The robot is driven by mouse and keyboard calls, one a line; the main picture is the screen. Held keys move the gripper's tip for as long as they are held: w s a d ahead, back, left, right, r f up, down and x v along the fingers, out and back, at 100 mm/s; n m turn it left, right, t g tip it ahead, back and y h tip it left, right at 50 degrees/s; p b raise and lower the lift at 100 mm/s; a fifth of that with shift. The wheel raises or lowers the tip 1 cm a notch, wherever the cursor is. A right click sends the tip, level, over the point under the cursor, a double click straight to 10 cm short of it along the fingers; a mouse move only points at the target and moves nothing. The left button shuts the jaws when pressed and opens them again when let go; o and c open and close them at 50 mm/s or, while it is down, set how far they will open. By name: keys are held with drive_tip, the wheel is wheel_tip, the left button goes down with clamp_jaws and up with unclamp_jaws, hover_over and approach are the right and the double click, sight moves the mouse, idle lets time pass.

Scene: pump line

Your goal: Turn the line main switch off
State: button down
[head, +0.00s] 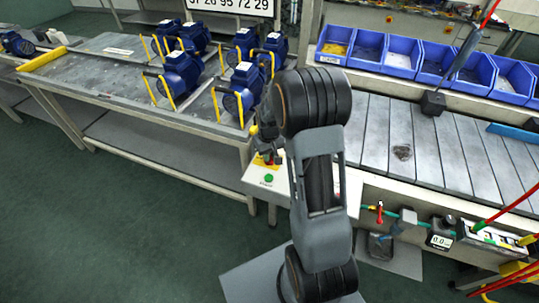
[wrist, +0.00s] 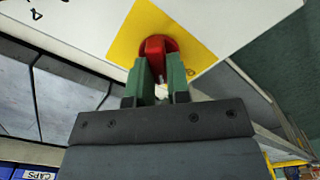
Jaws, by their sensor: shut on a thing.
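The line main switch is a red rotary handle (wrist: 156,45) on a yellow plate (wrist: 130,40), fixed to a white panel (wrist: 85,18) in the wrist view. My gripper (wrist: 160,72) has its green fingers on either side of the red handle and is shut on it. In the head view my gripper (head: 268,155) is at the white control box (head: 283,185), beside my arm. A bit of the yellow plate (head: 260,161) shows there, but my gripper hides most of the switch.
A green button (head: 268,178) is on the box just below my gripper. Several blue pumps with yellow handles (head: 182,72) stand on the left bench. The slatted conveyor (head: 450,150) and blue bins (head: 400,56) are to the right. Green floor (head: 110,230) is clear at left.

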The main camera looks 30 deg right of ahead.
drive_tip(key=n, duration=0.4)
drive_tip(key=shift+a, duration=0.1)
drive_tip(key=shift+a+n+b, duration=0.1)
drive_tip(key=shift+n+b, duration=0.25)
drive_tip(key=shift+n, duration=1.75)
drive_tip(key=c, duration=1.1)
unclamp_jaws()
drive_tip(key=shift+r, duration=0.1)
wheel_tip(320, 180, up, 14)
drive_tip(key=shift+s+f, duration=0.1)
drive_tip(key=shift+f, duration=0.05)
